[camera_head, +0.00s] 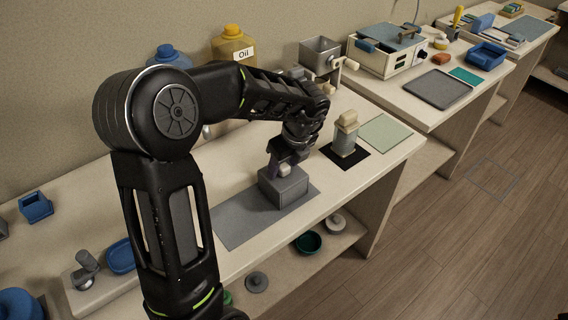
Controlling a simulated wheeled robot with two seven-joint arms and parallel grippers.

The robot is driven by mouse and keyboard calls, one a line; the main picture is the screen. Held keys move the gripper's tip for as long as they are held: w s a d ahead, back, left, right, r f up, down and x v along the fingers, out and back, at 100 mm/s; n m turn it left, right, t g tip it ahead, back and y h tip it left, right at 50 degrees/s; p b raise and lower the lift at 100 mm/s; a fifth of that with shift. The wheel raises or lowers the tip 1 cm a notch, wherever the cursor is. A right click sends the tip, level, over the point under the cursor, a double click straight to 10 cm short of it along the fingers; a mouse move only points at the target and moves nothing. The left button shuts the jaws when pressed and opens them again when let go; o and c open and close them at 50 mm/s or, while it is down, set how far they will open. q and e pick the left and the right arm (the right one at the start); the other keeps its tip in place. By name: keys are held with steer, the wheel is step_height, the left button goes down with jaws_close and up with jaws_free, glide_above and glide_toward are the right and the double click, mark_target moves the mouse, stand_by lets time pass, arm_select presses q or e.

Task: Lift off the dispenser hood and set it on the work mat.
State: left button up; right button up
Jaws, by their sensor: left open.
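A grey box-shaped hood (284,188) with a small light knob on top stands upright on the grey work mat (238,217), at the mat's right part. My left gripper (284,168) is right above it, fingers pointing down at the knob and jaws open. I cannot tell whether the fingers touch the knob. The dispenser (345,137), a pale block with a beige top, stands uncovered on a black pad (358,160) to the right of the hood. My right gripper is not in view.
A pale green mat (385,132) lies right of the dispenser. An oil bottle (233,46) and a grey hopper machine (320,55) stand at the back by the wall. A blue tray (121,256) is at the left. The work mat's left part is clear.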

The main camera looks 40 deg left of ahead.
arm_select(q)
steer(key=shift+p+v, duration=0.6)
steer(key=shift+v, duration=3.4)
steer(key=b+v, duration=0.1)
steer(key=v, duration=0.6)
steer(key=shift+d+r, duration=0.15)
steer(key=shift+r, duration=0.2)
